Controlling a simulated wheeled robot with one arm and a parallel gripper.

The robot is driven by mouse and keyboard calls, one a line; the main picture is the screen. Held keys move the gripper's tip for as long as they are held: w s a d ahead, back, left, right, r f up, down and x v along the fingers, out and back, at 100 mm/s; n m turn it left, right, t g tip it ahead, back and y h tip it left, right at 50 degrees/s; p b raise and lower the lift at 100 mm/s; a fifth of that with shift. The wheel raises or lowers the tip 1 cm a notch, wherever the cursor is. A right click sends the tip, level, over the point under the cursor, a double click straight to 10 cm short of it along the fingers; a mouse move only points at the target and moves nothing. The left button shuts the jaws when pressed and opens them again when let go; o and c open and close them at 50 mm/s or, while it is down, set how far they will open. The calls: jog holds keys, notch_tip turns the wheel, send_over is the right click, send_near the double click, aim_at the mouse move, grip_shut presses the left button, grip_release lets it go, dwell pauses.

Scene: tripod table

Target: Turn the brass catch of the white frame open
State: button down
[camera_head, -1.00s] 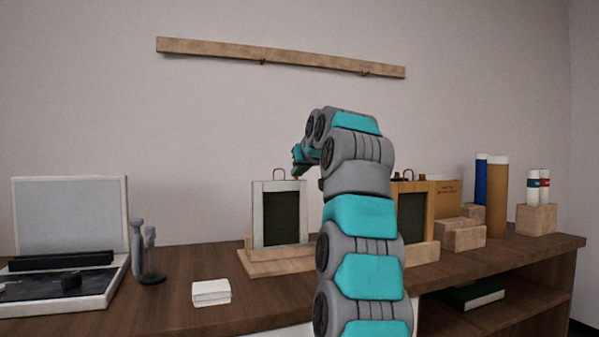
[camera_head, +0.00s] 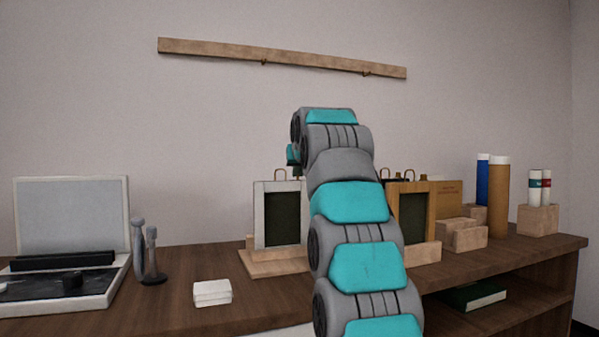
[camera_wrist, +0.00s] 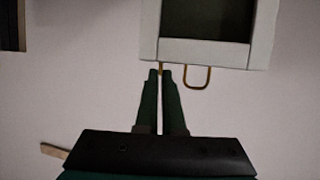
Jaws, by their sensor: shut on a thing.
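The white frame (camera_head: 258,217) stands upright on a wooden base (camera_head: 268,262) in the head view, with a dark panel and a brass hanging loop (camera_head: 278,174) on top. In the wrist view the white frame (camera_wrist: 205,53) appears inverted at the top, its loop (camera_wrist: 197,85) right of my fingers. My gripper (camera_wrist: 160,73) is at the frame's top edge with its fingertips close together. It is shut on the small brass catch (camera_wrist: 161,67), of which only a sliver shows between the tips. In the head view my arm hides the fingertips and the catch.
An ochre frame (camera_head: 431,215) stands to the right, partly behind my arm, beside wooden blocks (camera_head: 465,236) and tubes (camera_head: 497,195). A white card stack (camera_head: 211,292), dark posts (camera_head: 152,262) and an open case (camera_head: 70,215) are left. A wooden rail (camera_head: 280,57) hangs above.

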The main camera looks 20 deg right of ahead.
jog(key=shift+a+m+h, duration=0.1)
jog(key=shift+m+h, duration=0.2)
jog(key=m+h+p, duration=0.1)
jog(key=m+g+h+p, duration=0.1)
jog(key=m+h, duration=0.1)
jog(key=shift+w+a+r+g+h+p, duration=0.2)
jog(key=shift+a+r+g+h+p, duration=0.1)
jog(key=shift+p, duration=0.1)
jog(key=m+h+p, duration=0.1)
jog(key=m+g+h+p, duration=0.1)
jog(key=p, duration=0.1)
jog(key=m+g+p, duration=0.1)
jog(key=p, duration=0.1)
jog(key=shift+w+a+h, duration=0.25)
jog(key=shift+a+h, duration=0.1)
jog(key=shift+h, duration=0.05)
jog(key=shift+f+m+g+h+p, duration=0.2)
jog(key=shift+m+g+h+p, duration=0.2)
jog(key=shift+m+g+p, duration=0.25)
jog(key=shift+f, duration=0.1)
jog(key=c, duration=1)
grip_release()
jog(key=shift+s+f+t+b, duration=0.1)
jog(key=shift+t+b, duration=0.25)
jog(key=shift+b, duration=0.2)
